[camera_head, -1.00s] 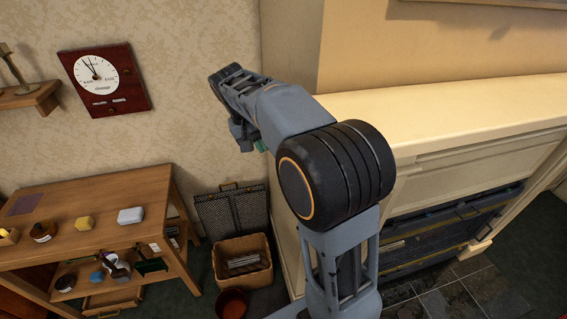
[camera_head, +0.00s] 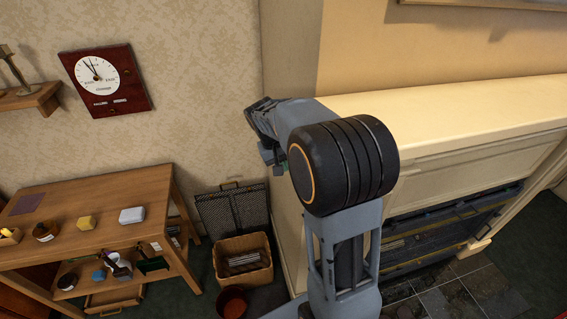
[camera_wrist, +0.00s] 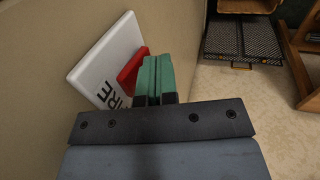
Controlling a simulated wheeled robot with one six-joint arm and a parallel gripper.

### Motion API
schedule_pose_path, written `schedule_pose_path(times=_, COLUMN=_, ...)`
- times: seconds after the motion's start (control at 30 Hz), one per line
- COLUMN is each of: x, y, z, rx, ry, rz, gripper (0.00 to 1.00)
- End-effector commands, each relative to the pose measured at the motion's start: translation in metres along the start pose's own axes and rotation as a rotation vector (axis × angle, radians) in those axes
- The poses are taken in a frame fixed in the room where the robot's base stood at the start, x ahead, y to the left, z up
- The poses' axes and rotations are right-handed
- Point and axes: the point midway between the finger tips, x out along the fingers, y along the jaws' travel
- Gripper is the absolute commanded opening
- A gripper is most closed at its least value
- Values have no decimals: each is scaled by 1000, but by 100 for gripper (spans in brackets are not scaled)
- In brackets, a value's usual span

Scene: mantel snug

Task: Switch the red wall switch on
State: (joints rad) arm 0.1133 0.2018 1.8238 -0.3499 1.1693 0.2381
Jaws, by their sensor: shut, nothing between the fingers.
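The red wall switch (camera_wrist: 131,72) shows in the wrist view, a red rocker on a white plate (camera_wrist: 98,62) with dark lettering. The plate is on the beige wall at the left of that view. My gripper (camera_wrist: 157,72) has green fingers, shut together with nothing between them. The fingertips are just right of the red rocker and hide part of it. I cannot tell whether they touch it, nor which way the rocker is set. In the head view the switch does not show, and my arm covers most of the gripper.
In the head view the cream mantel (camera_head: 460,105) is to the right of my arm. A wooden table (camera_head: 110,210) with small objects stands at the left. A cardboard box (camera_head: 242,272) and a dark mesh screen (camera_head: 222,212) are low beside the mantel. A red clock (camera_head: 104,80) hangs on the wall.

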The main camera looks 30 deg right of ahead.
Motion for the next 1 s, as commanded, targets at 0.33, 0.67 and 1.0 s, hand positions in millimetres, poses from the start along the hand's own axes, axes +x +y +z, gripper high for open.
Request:
schedule_pose_path(times=0.33, x=5, y=1, z=0, rx=-2, ry=-2, rz=43, gripper=0)
schedule_pose_path(times=0.67, x=3, y=4, z=0, rx=-1, ry=-1, rz=69, gripper=0)
schedule_pose_path(times=1.0, x=-9, y=8, z=0, rx=-1, ry=-1, rz=69, gripper=0)
